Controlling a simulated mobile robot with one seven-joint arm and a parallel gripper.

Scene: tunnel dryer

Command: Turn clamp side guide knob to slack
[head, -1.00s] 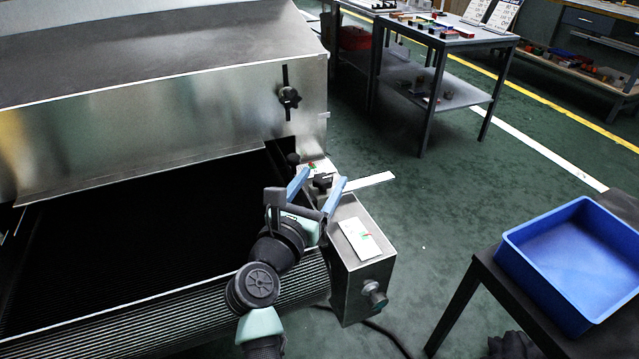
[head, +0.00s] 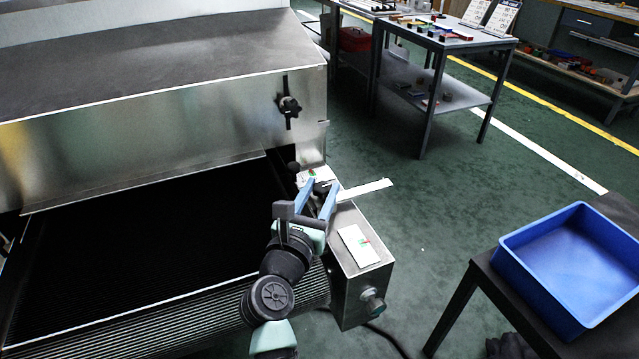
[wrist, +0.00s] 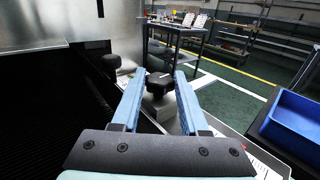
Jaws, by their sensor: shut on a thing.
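The black clamp knob (head: 321,187) sits on top of the metal box beside the dark conveyor belt, partly hidden by my fingers. My gripper (head: 322,189) is shut on the knob, one finger on each side; the wrist view also shows my gripper (wrist: 160,86). A white card (head: 312,174) with a green mark lies just behind the knob. The knob's exact angle is hard to tell.
A round black knob (head: 293,166) stands close by at the belt edge. A star knob (head: 289,106) is on the metal hood (head: 220,130). A second card (head: 358,246) lies on the box, with a side knob (head: 373,302) below. A blue bin (head: 570,265) stands at right.

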